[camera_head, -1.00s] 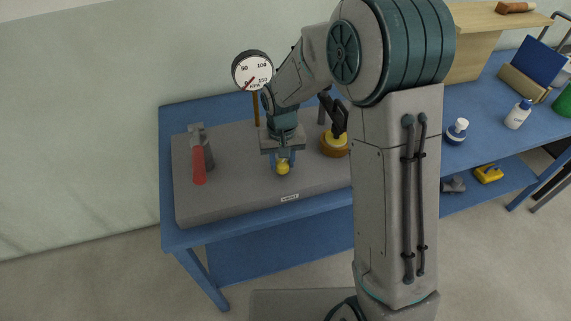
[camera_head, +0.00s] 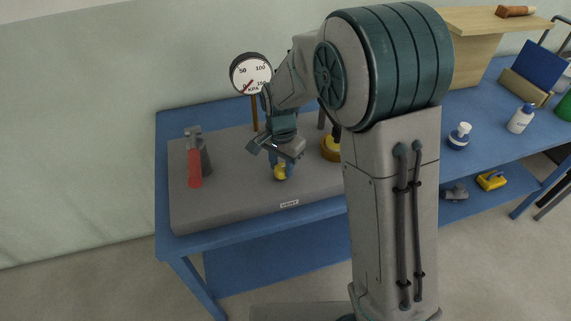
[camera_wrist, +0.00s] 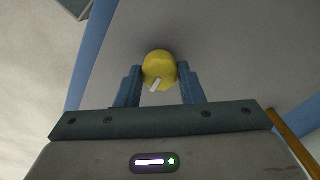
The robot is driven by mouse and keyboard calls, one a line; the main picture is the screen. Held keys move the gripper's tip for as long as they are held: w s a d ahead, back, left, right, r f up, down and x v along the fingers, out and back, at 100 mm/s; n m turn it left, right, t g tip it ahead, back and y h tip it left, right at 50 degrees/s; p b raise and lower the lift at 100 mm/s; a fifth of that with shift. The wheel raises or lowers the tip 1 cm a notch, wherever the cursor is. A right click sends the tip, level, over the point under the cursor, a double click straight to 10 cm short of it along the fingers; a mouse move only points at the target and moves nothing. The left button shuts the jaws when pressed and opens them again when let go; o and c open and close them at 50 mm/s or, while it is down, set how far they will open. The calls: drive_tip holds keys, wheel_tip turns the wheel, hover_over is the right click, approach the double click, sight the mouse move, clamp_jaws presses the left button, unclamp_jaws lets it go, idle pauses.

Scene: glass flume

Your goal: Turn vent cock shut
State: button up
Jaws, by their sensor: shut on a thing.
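The vent cock is a round yellow knob (camera_head: 280,173) with a white mark on its face, set on the grey slab (camera_head: 235,197) near a "VENT" label (camera_head: 289,204). It also shows in the wrist view as the yellow knob (camera_wrist: 159,68), where its white mark slants toward the lower left. My gripper (camera_head: 284,165) points down over the knob. In the wrist view its two blue fingers (camera_wrist: 160,84) are closed on opposite sides of the knob. The knob's stem is hidden.
A red-handled lever (camera_head: 194,168) stands left on the slab. A KPA dial gauge (camera_head: 251,73) stands behind on a post, its needle low. A yellow-brown round fitting (camera_head: 329,149) is close to the right, partly behind my arm. Bottles stand on the right bench.

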sight(281, 166)
drive_tip(key=shift+w+r+m, duration=0.15)
drive_tip(key=shift+w+m, duration=0.1)
drive_tip(key=shift+m, duration=0.15)
drive_tip(key=o, duration=0.9)
drive_tip(key=shift+c, duration=0.2)
drive_tip(key=shift+o, duration=0.6)
wheel_tip(281, 166, up, 14)
drive_tip(key=shift+s+f, duration=0.1)
drive_tip(key=shift+f, duration=0.1)
